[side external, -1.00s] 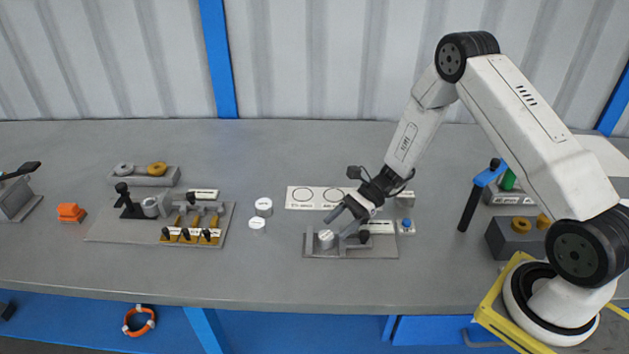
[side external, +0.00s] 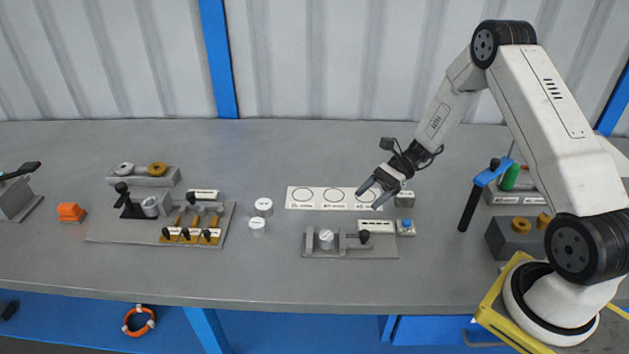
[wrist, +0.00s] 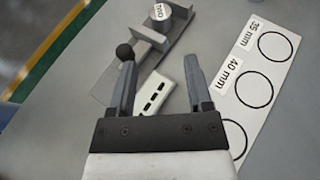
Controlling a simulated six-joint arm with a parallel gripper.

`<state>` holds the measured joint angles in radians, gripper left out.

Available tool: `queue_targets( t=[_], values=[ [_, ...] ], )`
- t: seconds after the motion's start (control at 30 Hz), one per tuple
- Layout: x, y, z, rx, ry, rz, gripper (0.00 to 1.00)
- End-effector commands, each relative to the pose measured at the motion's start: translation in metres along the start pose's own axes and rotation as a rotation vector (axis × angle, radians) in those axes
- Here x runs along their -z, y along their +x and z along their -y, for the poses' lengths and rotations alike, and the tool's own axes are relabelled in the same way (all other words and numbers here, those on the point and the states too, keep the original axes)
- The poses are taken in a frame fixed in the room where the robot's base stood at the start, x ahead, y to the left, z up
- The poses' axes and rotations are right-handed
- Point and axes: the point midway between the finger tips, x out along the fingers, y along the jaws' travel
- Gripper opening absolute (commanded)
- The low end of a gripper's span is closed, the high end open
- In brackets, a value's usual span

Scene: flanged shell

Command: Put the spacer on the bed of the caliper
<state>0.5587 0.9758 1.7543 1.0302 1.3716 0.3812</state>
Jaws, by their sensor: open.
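The caliper (side external: 385,248) is a grey plate with upright jaws, a white readout and a black knob. A short white-grey cylinder, the spacer (side external: 326,238), stands upright on the caliper's bed at the left end. In the wrist view the spacer (wrist: 160,12) is at the top edge, by the caliper's jaw (wrist: 172,38); whether it touches the jaws I cannot tell. My gripper (side external: 368,198) is open and empty, above and behind the caliper, over the circle card. Its fingers (wrist: 158,62) show apart in the wrist view, clear of the spacer.
The circle card (side external: 312,205), marked 35 and 40 mm, lies behind the caliper. Two white cylinders stand to the left, a larger one (side external: 264,207) and a smaller one (side external: 257,228). A small box with a blue button (side external: 406,227) is at the caliper's right.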

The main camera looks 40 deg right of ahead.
Motion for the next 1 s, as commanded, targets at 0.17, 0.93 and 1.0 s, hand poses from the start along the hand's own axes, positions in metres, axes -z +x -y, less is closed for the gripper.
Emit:
queue_targets(
  t=[0.17, 0.93, 1.0],
  values=[
    [0.000, 0.000, 0.000, 0.000, 0.000, 0.000, 0.65],
    [-0.035, 0.022, -0.051, -0.291, -0.350, -0.388, 0.65],
    [-0.041, 0.023, -0.061, -0.348, -0.436, -0.461, 0.65]
  ],
)
